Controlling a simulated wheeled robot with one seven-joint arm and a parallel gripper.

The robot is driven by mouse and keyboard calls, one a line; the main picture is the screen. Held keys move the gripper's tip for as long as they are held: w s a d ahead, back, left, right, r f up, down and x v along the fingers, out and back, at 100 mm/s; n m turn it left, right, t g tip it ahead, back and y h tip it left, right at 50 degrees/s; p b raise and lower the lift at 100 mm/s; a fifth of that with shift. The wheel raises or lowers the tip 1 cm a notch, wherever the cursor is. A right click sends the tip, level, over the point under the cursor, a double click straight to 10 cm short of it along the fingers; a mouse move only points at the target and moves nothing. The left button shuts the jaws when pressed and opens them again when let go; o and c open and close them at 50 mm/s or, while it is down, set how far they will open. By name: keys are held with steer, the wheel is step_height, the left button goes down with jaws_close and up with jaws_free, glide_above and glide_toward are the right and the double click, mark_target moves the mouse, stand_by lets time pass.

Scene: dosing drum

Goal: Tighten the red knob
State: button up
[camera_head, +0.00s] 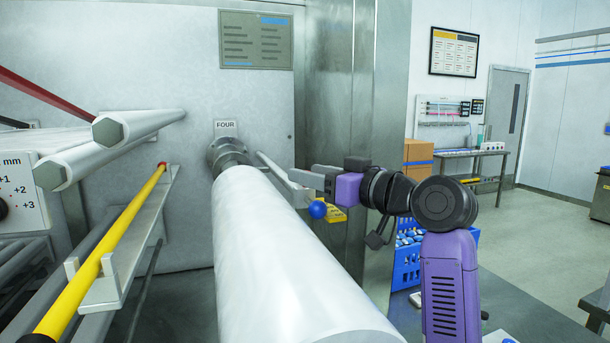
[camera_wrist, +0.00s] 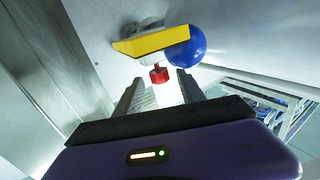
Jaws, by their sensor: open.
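The red knob (camera_wrist: 159,74) shows in the wrist view, just below a yellow plate and beside a blue ball. My gripper (camera_wrist: 161,85) is open, with its two fingers pointing toward the red knob; the knob lies between the fingertips in the picture, beyond them as far as I can tell. I cannot tell any contact. In the head view my gripper (camera_head: 300,182) reaches left, close above the blue ball (camera_head: 318,210). The red knob is not visible in the head view.
A yellow plate (camera_wrist: 152,43) sits against the blue ball at the metal wall. In the head view a large white roller (camera_head: 262,250) lies left of my arm. A blue crate (camera_head: 406,262) stands below and behind it. Open floor lies to the right.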

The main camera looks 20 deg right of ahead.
steer(key=v, duration=0.5)
steer(key=shift+s+d+b, duration=0.1)
steer(key=shift+s+b, duration=0.2)
steer(key=shift+b, duration=0.1)
